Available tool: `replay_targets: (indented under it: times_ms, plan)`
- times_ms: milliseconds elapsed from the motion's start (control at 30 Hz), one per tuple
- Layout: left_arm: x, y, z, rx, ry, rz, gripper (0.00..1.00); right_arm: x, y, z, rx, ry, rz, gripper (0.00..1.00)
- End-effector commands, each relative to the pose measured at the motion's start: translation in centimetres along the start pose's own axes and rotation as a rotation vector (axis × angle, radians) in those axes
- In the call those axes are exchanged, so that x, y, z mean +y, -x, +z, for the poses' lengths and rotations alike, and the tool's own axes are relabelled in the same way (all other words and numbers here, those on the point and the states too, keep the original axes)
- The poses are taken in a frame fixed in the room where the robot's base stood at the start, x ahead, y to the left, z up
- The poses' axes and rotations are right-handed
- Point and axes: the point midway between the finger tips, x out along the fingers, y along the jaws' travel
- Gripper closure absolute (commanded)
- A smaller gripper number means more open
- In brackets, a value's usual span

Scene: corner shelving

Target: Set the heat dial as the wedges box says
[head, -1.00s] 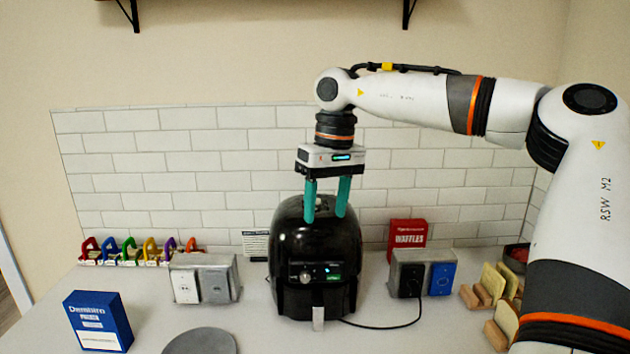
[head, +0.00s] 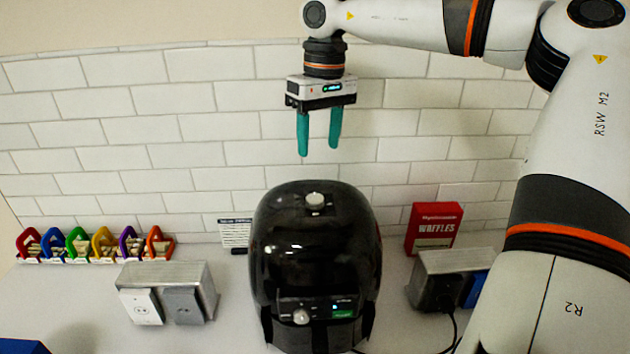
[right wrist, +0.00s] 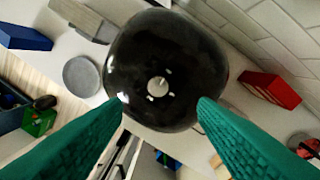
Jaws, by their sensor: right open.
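A black air fryer (head: 315,250) stands in the middle of the counter against the tiled wall. A pale round dial (head: 315,199) is on its top, and the dial also shows in the right wrist view (right wrist: 158,87). A second pale knob (head: 301,317) is on the front panel. My right gripper (head: 319,152) is open and empty, pointing down above the top dial with a clear gap. In the right wrist view the dial lies between its fingers (right wrist: 161,103). A blue box (head: 22,346) is cut off at lower left; its lettering cannot be read. My left gripper is out of view.
A red box marked WAFFLES (head: 434,229) stands right of the fryer. Metal socket blocks (head: 190,275) (head: 432,262) flank it, with a black cord at the right one. Coloured holders (head: 95,245) line the wall at left. A small printed card (head: 236,233) stands behind the fryer.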

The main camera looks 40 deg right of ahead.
Motion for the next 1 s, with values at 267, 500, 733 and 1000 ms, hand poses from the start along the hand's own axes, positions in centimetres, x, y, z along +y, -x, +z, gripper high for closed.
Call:
replay_targets:
  times_ms: [267, 500, 733, 1000]
  plan:
    - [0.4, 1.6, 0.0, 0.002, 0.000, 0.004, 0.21, 0.1, -5.3, -0.1, 0.007, 0.001, 0.002, 0.47]
    - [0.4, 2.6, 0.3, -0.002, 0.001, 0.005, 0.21, 0.0, -9.2, -0.1, 0.004, 0.000, 0.000, 0.47]
    - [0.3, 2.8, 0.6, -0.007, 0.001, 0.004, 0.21, 0.0, -10.7, -0.1, 0.001, 0.001, 0.001, 0.47]
    - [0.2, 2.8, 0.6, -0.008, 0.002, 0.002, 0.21, 0.0, -10.7, 0.0, 0.000, 0.001, 0.001, 0.52]
